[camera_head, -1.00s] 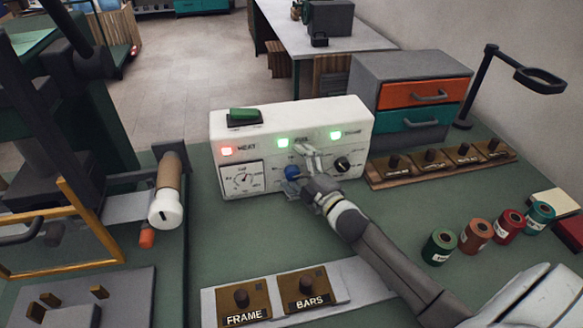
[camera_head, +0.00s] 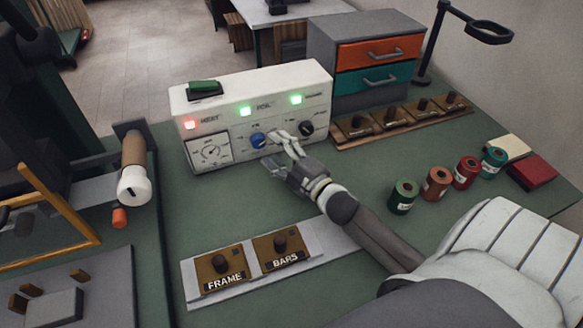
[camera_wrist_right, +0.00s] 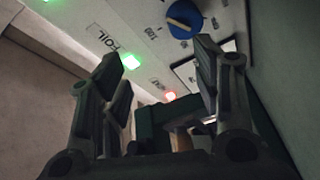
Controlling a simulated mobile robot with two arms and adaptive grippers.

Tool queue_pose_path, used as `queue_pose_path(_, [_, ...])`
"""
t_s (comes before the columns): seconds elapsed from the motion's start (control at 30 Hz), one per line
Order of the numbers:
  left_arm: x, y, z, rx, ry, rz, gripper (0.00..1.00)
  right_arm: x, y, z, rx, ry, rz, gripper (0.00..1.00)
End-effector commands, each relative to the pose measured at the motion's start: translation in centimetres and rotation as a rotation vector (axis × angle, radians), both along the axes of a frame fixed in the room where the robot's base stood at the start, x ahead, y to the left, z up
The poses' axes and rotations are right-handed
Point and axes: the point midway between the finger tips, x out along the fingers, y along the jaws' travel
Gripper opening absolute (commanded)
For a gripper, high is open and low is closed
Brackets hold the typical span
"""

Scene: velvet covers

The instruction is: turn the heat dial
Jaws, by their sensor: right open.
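The white control box (camera_head: 250,90) stands on the green bench, with a HEAT label at its left and FOIL at its middle. Its front has a round gauge (camera_head: 209,151), a blue dial (camera_head: 258,140) and a black dial (camera_head: 307,128). I cannot tell which dial is for heat. My right gripper (camera_head: 281,150) is open and empty, just in front of and to the right of the blue dial, apart from it. In the right wrist view the blue dial (camera_wrist_right: 184,20) shows beyond the open fingers (camera_wrist_right: 165,60). My left gripper is not in view.
A green rocker switch (camera_head: 203,89) tops the box. A red lamp (camera_head: 190,125) and two green lamps are lit. Drawers (camera_head: 380,50) stand behind right. Several spools (camera_head: 437,182) are at right. FRAME and BARS type holders (camera_head: 250,262) lie in front, a press (camera_head: 60,190) at left.

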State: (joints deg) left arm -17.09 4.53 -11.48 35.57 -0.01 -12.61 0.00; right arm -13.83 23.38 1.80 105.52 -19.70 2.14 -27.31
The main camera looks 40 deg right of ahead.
Motion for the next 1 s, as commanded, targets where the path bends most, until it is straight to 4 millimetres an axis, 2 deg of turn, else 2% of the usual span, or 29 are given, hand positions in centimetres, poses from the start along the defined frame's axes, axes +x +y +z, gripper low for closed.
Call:
queue_pose_path(0.7, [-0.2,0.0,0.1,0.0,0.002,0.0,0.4,-4.9,-0.1,-1.4,0.003,0.003,-0.001,0.58])
queue_pose_path(1.0, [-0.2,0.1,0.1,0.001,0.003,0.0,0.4,-5.8,-0.2,-1.6,0.001,0.001,-0.001,0.58])
